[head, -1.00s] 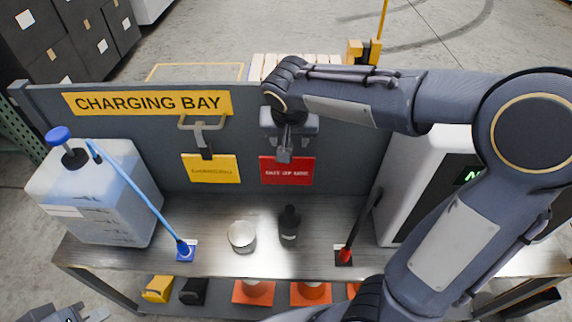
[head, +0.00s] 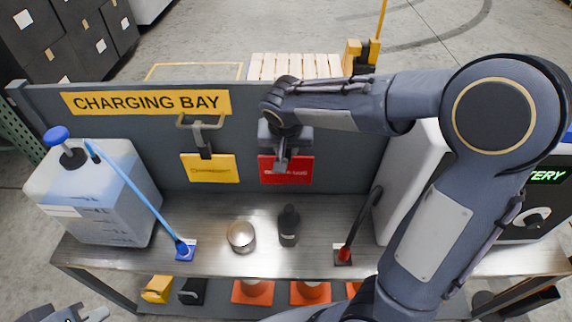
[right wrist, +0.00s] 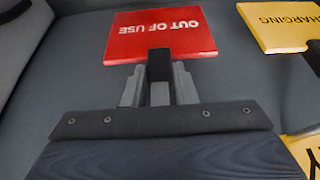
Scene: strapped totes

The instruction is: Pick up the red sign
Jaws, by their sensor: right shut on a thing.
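The red sign (head: 297,172) reads "OUT OF USE" and is upright against the grey back panel of the bench, partly hidden by my right gripper (head: 281,162). In the right wrist view the red sign (right wrist: 190,42) shows upside down, with a black tab (right wrist: 160,64) at its near edge. My right gripper (right wrist: 159,82) is shut on that black tab, its fingers on either side. My left gripper (head: 88,316) is only partly in view at the bottom left corner, far from the sign; its opening cannot be judged.
A yellow sign (head: 210,174) hangs left of the red one, below a handle. The bench top (head: 215,210) holds a blue-capped jug (head: 100,195), a can (head: 241,236), a black bottle (head: 289,226) and blue and red levers. A white unit (head: 405,185) stands on the right.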

